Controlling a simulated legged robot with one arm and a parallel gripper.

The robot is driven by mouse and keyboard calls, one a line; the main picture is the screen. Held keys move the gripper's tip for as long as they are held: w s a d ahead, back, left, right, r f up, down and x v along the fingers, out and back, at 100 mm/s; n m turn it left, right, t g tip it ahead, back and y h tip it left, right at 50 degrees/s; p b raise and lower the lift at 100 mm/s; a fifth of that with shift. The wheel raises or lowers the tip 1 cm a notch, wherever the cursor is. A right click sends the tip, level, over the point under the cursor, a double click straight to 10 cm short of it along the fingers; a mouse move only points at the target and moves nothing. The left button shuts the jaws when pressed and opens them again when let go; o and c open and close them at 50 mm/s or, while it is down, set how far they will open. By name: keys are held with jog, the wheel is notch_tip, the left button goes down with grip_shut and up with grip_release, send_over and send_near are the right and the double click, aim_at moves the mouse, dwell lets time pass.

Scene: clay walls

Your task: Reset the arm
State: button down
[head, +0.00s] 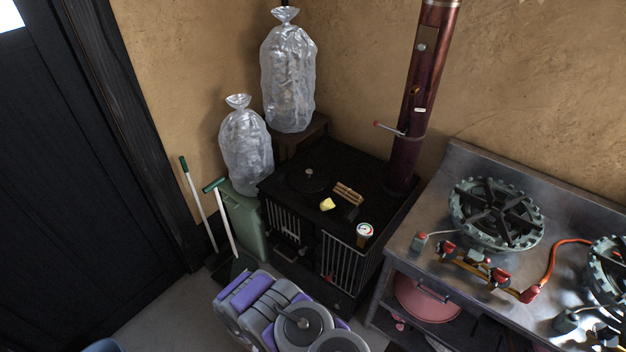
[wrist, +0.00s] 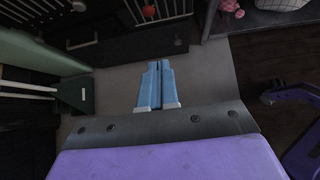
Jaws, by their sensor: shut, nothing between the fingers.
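My gripper (wrist: 157,88) shows in the wrist view as two blue fingers side by side, shut with nothing between them. It hangs over bare grey floor, in front of the black stove. In the head view my purple and grey arm is folded at the bottom centre, and the gripper's fingers cannot be made out there.
The black stove (head: 290,192) stands ahead, with a yellow item (head: 327,204) and a small dial gauge (head: 364,231) on top. A metal counter with burners (head: 496,214) is at right. A green canister (head: 244,220), dustpan (head: 232,268) and clear bags (head: 245,150) are at left.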

jog(key=w+d+r+m+g+h, duration=0.1)
jog(key=w+d+r+m, duration=0.15)
jog(key=r, duration=0.45)
jog(key=w+d+r+m+h, duration=0.2)
jog(key=d+r, duration=0.2)
jog(key=r, duration=0.2)
jog(key=w+d+r+m+g+h, duration=0.1)
jog(key=w+d+r+m, duration=0.2)
jog(key=r, duration=0.4)
jog(key=s+d+r+m+g+h, duration=0.1)
jog(key=s+d+r+m+g, duration=0.2)
jog(key=d+r, duration=0.45)
jog(key=s+d+r+m+g, duration=0.1)
jog(key=s+d+r+m, duration=0.3)
jog(key=r, duration=0.6)
jog(key=s+d+r+m+g+y, duration=0.2)
jog(key=s+d+r+m, duration=0.15)
jog(key=s+r, duration=0.3)
jog(key=s+d+r+m+g+y, duration=0.1)
jog(key=s+d+r+m+g, duration=0.1)
jog(key=s+r+m, duration=0.45)
jog(key=s+a+r+m+y, duration=0.2)
jog(key=s+a+y, duration=0.1)
jog(key=s, duration=0.6)
jog(key=s+a+r+m+y, duration=0.2)
jog(key=s+a+y, duration=0.2)
jog(key=s, duration=0.6)
jog(key=shift+s+a, duration=0.15)
jog(key=shift+a, duration=0.1)
